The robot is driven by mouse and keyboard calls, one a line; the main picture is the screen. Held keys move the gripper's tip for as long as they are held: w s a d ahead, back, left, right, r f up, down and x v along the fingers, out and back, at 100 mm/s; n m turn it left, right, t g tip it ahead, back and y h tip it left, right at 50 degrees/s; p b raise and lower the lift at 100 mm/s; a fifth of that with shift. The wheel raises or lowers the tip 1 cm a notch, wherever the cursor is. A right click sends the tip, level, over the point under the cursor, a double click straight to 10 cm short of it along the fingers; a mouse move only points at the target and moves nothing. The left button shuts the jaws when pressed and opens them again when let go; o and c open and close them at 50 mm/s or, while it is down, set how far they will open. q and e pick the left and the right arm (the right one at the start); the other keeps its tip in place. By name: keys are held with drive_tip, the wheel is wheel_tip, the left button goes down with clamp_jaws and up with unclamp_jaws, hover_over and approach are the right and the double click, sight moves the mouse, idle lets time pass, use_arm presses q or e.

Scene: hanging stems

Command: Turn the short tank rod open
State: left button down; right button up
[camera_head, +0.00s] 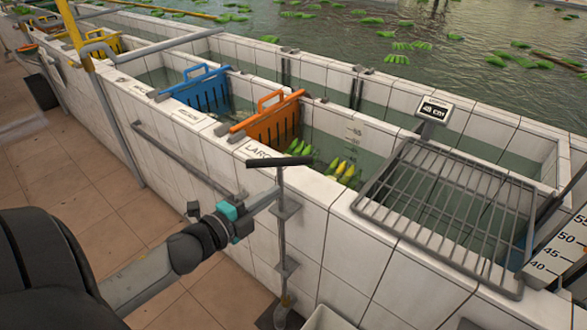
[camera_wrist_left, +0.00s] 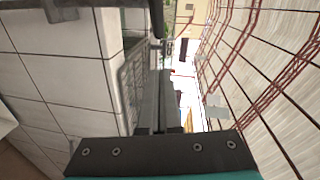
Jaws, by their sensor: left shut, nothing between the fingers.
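The short tank rod (camera_head: 281,240) stands upright against the outer face of the white tiled tank wall, held by brackets. Its dark crossbar handle (camera_head: 280,161) sits on top, level with the wall rim and lying roughly left to right. My left gripper (camera_head: 276,194), with a teal band, reaches in from the left. Its tips are at the upper part of the rod, below the handle; whether they touch it I cannot tell. In the left wrist view the fingers (camera_wrist_left: 160,100) are together and empty. My right gripper is not in view.
An orange divider (camera_head: 268,122) and a blue divider (camera_head: 198,88) stand in the water channel. Green and yellow fruit (camera_head: 344,170) float past the orange one. A metal rack (camera_head: 450,215) covers the channel at right. A horizontal rail (camera_head: 180,156) runs along the wall left of the rod.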

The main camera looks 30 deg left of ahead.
use_arm(q)
approach(306, 163)
drive_tip(key=w+d, duration=0.2)
drive_tip(key=d, duration=0.1)
drive_tip(key=shift+w+a+f, duration=0.2)
drive_tip(key=shift+w+a, duration=0.4)
drive_tip(key=shift+w, duration=0.3)
drive_tip(key=shift+w+a+f, duration=0.2)
drive_tip(key=shift+w+a, duration=0.4)
drive_tip(key=shift+w, duration=0.35)
